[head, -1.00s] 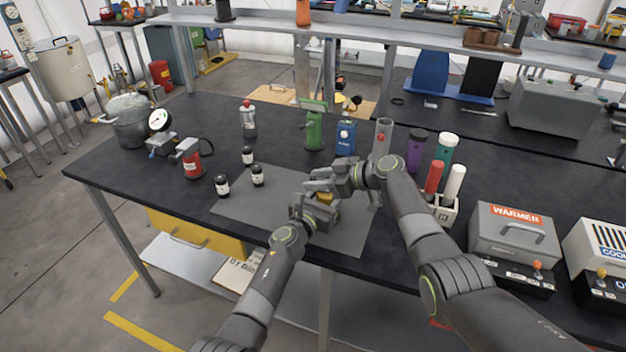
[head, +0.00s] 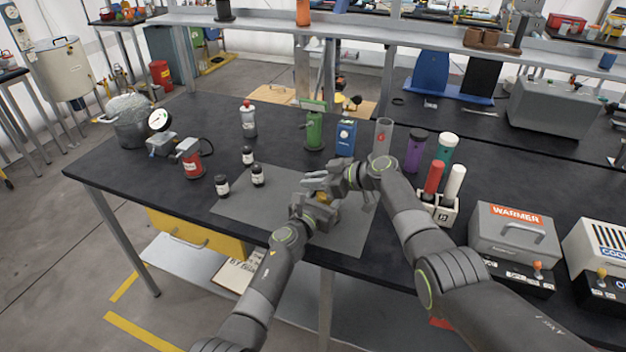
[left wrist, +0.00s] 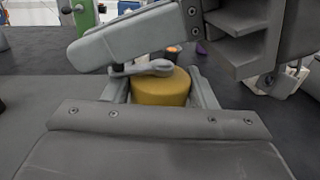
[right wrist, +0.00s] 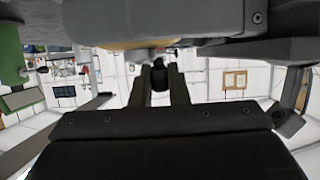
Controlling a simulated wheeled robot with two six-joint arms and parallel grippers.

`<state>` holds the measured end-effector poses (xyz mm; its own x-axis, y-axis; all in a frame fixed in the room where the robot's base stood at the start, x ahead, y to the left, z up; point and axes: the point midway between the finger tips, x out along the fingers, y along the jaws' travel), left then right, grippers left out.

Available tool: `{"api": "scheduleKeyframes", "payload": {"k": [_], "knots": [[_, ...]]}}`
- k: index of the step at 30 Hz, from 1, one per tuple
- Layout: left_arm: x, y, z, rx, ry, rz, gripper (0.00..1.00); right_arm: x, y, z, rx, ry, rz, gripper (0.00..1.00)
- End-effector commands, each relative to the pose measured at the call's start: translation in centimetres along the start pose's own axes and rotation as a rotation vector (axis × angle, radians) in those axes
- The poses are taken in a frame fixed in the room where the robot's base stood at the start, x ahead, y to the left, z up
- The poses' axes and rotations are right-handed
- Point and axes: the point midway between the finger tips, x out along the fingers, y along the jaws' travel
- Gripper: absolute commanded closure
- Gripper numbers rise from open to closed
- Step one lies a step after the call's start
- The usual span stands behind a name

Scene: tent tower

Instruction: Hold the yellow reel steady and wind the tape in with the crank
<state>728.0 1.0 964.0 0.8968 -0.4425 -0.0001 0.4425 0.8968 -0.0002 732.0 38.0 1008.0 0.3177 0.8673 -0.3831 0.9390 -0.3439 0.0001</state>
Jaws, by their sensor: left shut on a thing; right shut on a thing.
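The yellow reel (head: 323,197) is low over the grey mat, mostly hidden by my grippers in the head view. In the left wrist view the reel (left wrist: 160,90) sits between the two fingers of my left gripper (head: 320,206), which is shut on it. A grey crank arm (left wrist: 150,68) lies across the reel's top. My right gripper (head: 318,184) is just above the reel, shut on the crank's dark knob (right wrist: 160,80), which shows between its fingers in the right wrist view. The tape cannot be made out.
The grey mat (head: 235,206) lies on the black table. Small dark bottles (head: 222,186) stand at its left edge. A green device (head: 314,130), a blue box (head: 345,138) and a clear cylinder (head: 382,136) stand behind. A white rack (head: 446,213) and the warmer (head: 513,240) are at right.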

Motion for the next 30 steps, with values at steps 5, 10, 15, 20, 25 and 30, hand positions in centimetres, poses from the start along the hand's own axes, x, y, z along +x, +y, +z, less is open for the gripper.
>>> {"api": "scheduleKeyframes", "payload": {"k": [5, 10, 15, 20, 25, 30], "knots": [[0.0, 0.0, 0.0, 0.001, 0.0, 0.001, 0.87, 0.1, 0.1, 0.0, 0.008, -0.001, 0.022, 1.0], [0.0, 0.0, 0.0, 0.001, 0.0, 0.0, 0.87, 0.2, 0.3, 0.1, 0.035, -0.003, 0.087, 1.0], [0.0, 0.0, 0.0, 0.002, 0.0, 0.0, 0.87, 0.2, 0.7, 0.1, 0.082, -0.002, 0.2, 1.0], [0.0, 0.0, 0.0, 0.002, 0.0, 0.0, 0.87, 0.2, 1.2, 0.1, 0.134, -0.003, 0.32, 1.0], [0.0, 0.0, 0.0, 0.001, -0.001, -0.001, 0.87, 0.2, 1.6, 0.1, 0.181, -0.003, 0.43, 1.0], [0.0, 0.0, 0.0, 0.001, -0.001, -0.001, 0.87, 0.1, 2.0, 0.2, 0.218, -0.004, 0.52, 1.0]]}}
